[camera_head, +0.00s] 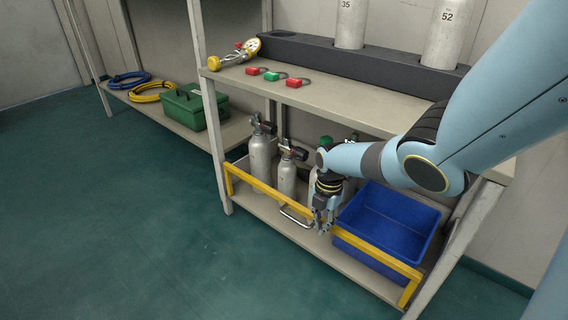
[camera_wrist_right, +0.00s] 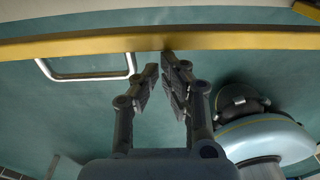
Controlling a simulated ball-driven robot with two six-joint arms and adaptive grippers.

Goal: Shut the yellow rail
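The yellow rail (camera_head: 262,189) runs along the front of the lower shelf, in front of the cylinders and the blue bin; it crosses the top of the right wrist view (camera_wrist_right: 240,41). A pale U-shaped handle (camera_head: 296,217) sticks out from its front, also seen in the wrist view (camera_wrist_right: 88,76). My right gripper (camera_head: 323,229) points down at the rail, just right of the handle. Its fingers (camera_wrist_right: 163,68) are partly open, with nothing between them. The tips overlap the rail's edge in the picture; I cannot tell whether they touch. My left gripper is out of view.
Grey cylinders (camera_head: 260,155) and a blue bin (camera_head: 397,218) stand on the lower shelf. A green toolbox (camera_head: 190,108) sits left. The floor in front is clear.

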